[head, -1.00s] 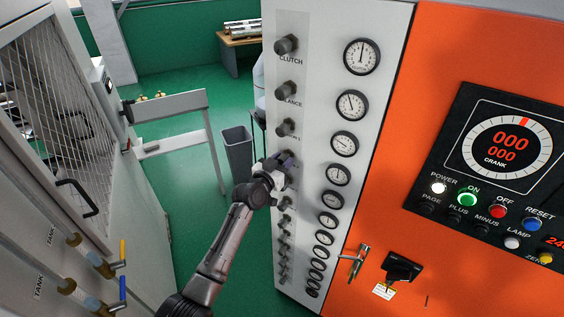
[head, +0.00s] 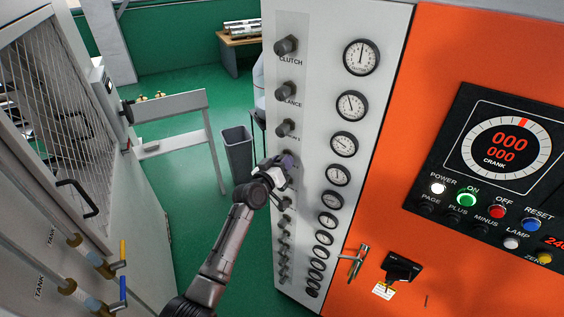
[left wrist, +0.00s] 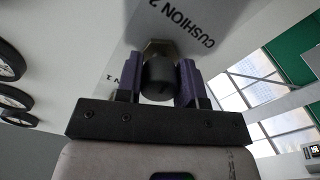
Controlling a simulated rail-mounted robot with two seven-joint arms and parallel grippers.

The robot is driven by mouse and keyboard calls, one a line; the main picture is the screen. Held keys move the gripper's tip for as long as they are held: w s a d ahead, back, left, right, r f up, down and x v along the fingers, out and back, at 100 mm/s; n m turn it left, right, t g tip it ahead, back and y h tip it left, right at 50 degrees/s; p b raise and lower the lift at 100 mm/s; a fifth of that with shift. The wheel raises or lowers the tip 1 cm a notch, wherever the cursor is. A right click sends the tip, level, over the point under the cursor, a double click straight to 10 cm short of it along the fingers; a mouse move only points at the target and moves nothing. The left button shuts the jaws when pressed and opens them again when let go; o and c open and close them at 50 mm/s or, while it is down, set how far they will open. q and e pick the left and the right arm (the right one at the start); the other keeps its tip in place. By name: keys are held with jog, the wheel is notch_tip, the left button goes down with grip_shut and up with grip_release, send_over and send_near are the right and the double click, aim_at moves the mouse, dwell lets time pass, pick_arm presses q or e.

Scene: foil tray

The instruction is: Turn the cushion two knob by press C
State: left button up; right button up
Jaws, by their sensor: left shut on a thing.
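The cushion two knob is a dark knob (left wrist: 158,78) on the light panel, under the label "CUSHION 2" (left wrist: 188,30) in the left wrist view. My left gripper (head: 286,162) is at the panel in the head view and covers most of this knob there. In the left wrist view its purple fingers (left wrist: 160,84) stand on both sides of the knob, shut on it. The gauge (head: 338,175) to the right of the gripper shows a needle on a white dial. My right gripper is not in view.
Other knobs stand in the same column above and below, such as the clutch knob (head: 286,46). A column of gauges (head: 361,57) is to the right. An orange panel (head: 420,120) with buttons is further right. A grey bin (head: 238,152) stands behind on the green floor.

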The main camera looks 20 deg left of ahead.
pick_arm(q)
jog(key=n, duration=0.3)
jog(key=shift+n, duration=0.4)
jog(key=n+p, duration=0.1)
jog(key=n, duration=0.2)
jog(key=shift+r+n, duration=0.1)
jog(key=shift+n, duration=0.2)
jog(key=n+p, duration=0.1)
jog(key=n, duration=0.3)
jog(key=shift+d, duration=0.1)
jog(key=shift+n+p, duration=0.55)
jog(key=shift+n, duration=1.15)
jog(key=o, duration=0.9)
